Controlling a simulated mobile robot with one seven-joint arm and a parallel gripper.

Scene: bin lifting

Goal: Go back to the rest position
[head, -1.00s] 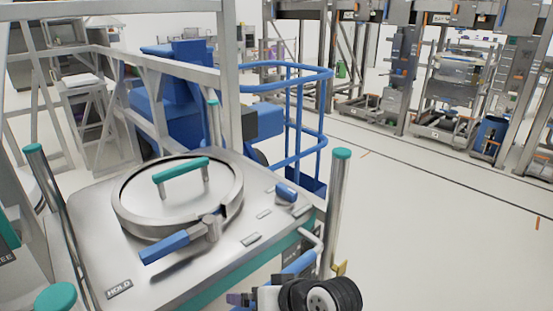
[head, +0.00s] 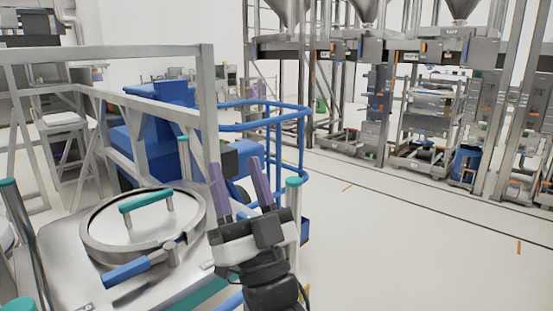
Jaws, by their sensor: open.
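My gripper (head: 239,180) is in the lower middle of the head view, its two purple fingers pointing up and apart. Nothing is between them. The gripper is in front of the right side of the steel bin (head: 60,250) as seen from the camera. The bin has a round lid (head: 177,217) with a teal handle (head: 146,200) and a blue-gripped lever (head: 127,271). The lid sits on the bin's top. My gripper and arm hide part of the bin's right side.
A grey metal frame (head: 135,52) stands behind the bin. A blue machine (head: 155,130) with a blue guard rail (head: 262,104) is beyond it. Tall steel racks (head: 380,100) line the back right. The white floor (head: 400,240) to the right is clear.

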